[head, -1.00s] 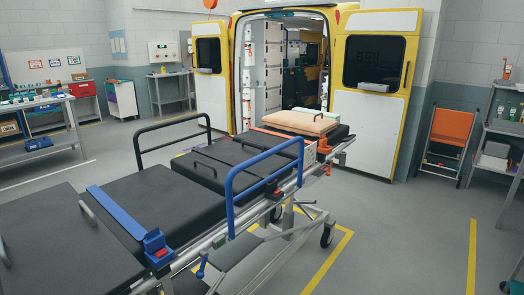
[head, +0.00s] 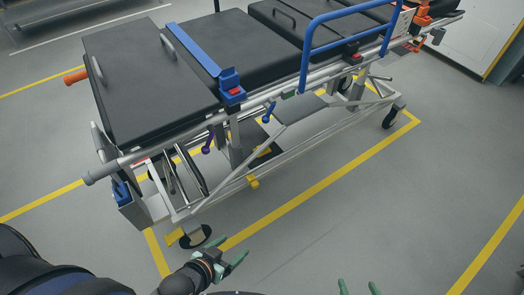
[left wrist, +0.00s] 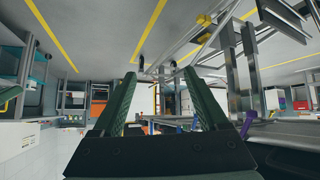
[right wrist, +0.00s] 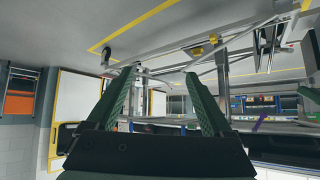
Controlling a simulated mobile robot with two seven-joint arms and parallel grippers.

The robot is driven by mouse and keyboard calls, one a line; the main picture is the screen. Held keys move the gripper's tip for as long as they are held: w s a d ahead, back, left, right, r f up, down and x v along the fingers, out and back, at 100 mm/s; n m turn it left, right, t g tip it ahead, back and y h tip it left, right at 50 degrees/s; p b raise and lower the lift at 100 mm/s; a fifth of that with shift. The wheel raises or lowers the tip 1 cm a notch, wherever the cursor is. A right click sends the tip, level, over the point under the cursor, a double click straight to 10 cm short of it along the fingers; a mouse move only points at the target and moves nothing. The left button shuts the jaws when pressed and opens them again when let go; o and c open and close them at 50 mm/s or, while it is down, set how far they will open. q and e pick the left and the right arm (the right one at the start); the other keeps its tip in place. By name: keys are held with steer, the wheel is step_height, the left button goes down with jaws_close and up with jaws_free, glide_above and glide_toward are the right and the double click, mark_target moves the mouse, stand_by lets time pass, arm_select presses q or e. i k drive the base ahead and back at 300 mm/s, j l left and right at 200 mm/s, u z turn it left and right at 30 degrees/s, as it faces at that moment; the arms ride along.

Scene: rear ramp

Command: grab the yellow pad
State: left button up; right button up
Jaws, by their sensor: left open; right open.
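A small yellow pad (head: 253,181) sits low on the side of the stretcher's (head: 150,75) undercarriage; a second yellow piece (head: 175,237) is beside the near wheel. I cannot tell for sure which is the pad meant. Yellow parts also show at the top of the left wrist view (left wrist: 203,20) and the right wrist view (right wrist: 197,51), beyond the fingers. My left gripper (head: 234,259) is open and empty, below and apart from the undercarriage; its fingers show in the left wrist view (left wrist: 158,76). My right gripper (head: 358,287) is open and empty at the bottom edge.
Stretcher legs, bars and wheels surround the low yellow pieces. A blue side rail (head: 311,45) and a purple lever (head: 207,145) stick out from the stretcher. Yellow floor lines (head: 320,185) frame it. The grey floor right of the stretcher is clear.

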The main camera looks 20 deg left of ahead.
mark_target(267, 150)
steer(key=i+l, duration=0.3)
steer(key=i, duration=0.2)
steer(key=i+l, duration=0.3)
steer(key=i, duration=0.2)
steer(key=i+l+u, duration=0.1)
steer(key=u, duration=0.25)
steer(key=i+l+u, duration=0.1)
steer(key=u, duration=0.25)
steer(key=i+l+u, duration=0.1)
steer(key=u, duration=0.3)
